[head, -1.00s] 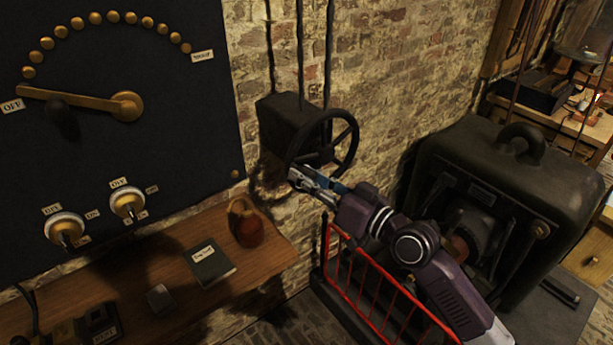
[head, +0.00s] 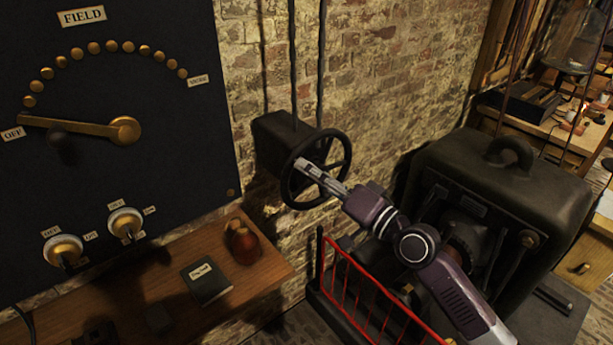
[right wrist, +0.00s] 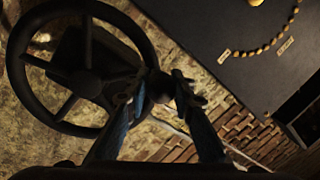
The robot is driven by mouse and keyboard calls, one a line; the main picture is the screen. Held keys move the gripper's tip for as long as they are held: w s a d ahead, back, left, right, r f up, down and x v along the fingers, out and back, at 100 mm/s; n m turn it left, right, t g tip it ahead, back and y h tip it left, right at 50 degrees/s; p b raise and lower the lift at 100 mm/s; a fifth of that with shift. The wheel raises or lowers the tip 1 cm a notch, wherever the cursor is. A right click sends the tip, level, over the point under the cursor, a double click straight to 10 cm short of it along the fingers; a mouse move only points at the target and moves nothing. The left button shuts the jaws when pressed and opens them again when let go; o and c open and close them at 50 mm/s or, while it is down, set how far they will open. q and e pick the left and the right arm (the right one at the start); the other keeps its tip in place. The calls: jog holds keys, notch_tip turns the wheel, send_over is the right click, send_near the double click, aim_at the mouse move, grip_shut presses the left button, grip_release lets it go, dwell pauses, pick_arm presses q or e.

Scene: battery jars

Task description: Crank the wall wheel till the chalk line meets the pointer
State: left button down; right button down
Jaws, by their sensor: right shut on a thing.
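The dark wall wheel (head: 347,153) is on the brick wall right of the black panel. My right gripper (head: 308,166) is in front of it in the head view, its fingers crossing the wheel's face. In the right wrist view the wheel (right wrist: 84,82) fills the left side. There my right gripper (right wrist: 160,92) has its two fingers on either side of a dark knob (right wrist: 163,88) at the wheel's right rim, shut on it. I cannot make out a chalk line or a pointer. My left gripper is not in view.
A dark box (head: 278,142) is behind the wheel, with pipes rising above it. A red railing (head: 372,287) stands below my right arm, and a large dark machine (head: 500,185) to its right. A wooden shelf (head: 165,275) holds a notebook (head: 206,281) and a reddish-brown jug (head: 243,243).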

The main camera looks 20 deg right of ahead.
jog(key=shift+w+d+r+m, duration=0.1)
jog(key=shift+d+r+m, duration=0.25)
jog(key=shift+r, duration=0.2)
jog(key=c, duration=1.6)
grip_release()
jog(key=shift+f, duration=0.25)
jog(key=shift+s+d+f, duration=0.15)
jog(key=shift+s+d, duration=0.05)
jog(key=shift+s, duration=0.25)
jog(key=shift+v, duration=5.55)
jog(key=shift+c, duration=0.4)
